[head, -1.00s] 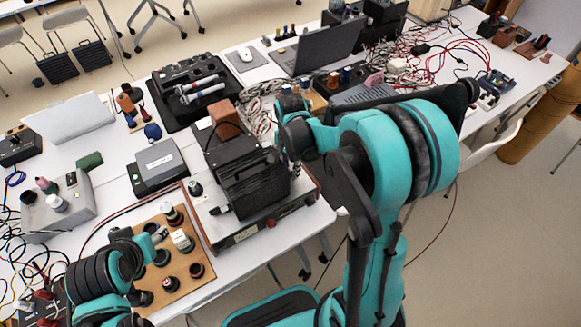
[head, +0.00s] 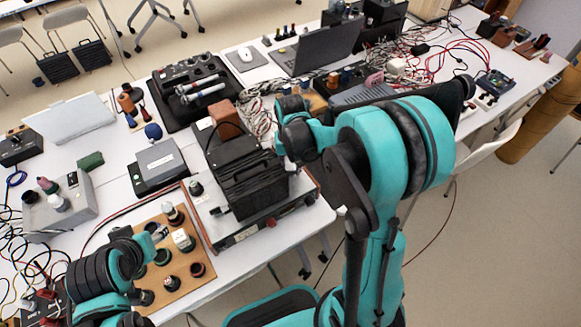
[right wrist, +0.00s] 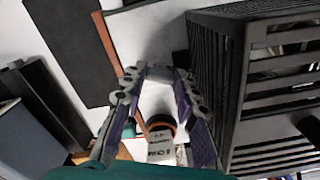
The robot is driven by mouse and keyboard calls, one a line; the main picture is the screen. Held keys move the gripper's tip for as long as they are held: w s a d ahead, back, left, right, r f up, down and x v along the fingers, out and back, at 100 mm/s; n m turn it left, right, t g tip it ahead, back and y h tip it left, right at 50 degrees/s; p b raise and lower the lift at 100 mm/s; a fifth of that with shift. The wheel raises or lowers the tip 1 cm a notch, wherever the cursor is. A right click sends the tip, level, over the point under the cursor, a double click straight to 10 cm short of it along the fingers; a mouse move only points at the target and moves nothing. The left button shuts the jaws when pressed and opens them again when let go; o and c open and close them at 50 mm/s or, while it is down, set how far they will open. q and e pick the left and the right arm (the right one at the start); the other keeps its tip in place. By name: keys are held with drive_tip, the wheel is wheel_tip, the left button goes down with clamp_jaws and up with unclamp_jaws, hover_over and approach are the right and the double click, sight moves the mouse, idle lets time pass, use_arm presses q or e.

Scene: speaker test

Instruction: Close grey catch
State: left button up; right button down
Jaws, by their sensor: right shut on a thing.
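The speaker test fixture (head: 240,232) is a light box with a black slatted speaker (head: 255,185) on it. In the right wrist view the slatted speaker (right wrist: 245,85) stands close to the right of my right gripper (right wrist: 159,78). Its fingertips close on a small pale grey piece (right wrist: 159,72), which looks like the grey catch. In the head view my right wrist is behind and right of the speaker; its fingers are mostly hidden by the arm. My left gripper (head: 152,237) is over the tan board at lower left; its jaws are too small to judge.
The tan board (head: 180,284) carries several dark knobs. A labelled part with an orange ring (right wrist: 162,127) shows between my right fingers. A grey meter box (head: 160,162), black case (head: 190,110) and laptop (head: 318,48) stand behind, with many cables on the right.

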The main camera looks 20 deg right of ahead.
drive_tip(key=n, duration=0.4)
drive_tip(key=shift+n, duration=0.4)
idle(0.4)
drive_tip(key=c, duration=1.2)
unclamp_jaws()
drive_tip(key=shift+o, duration=0.2)
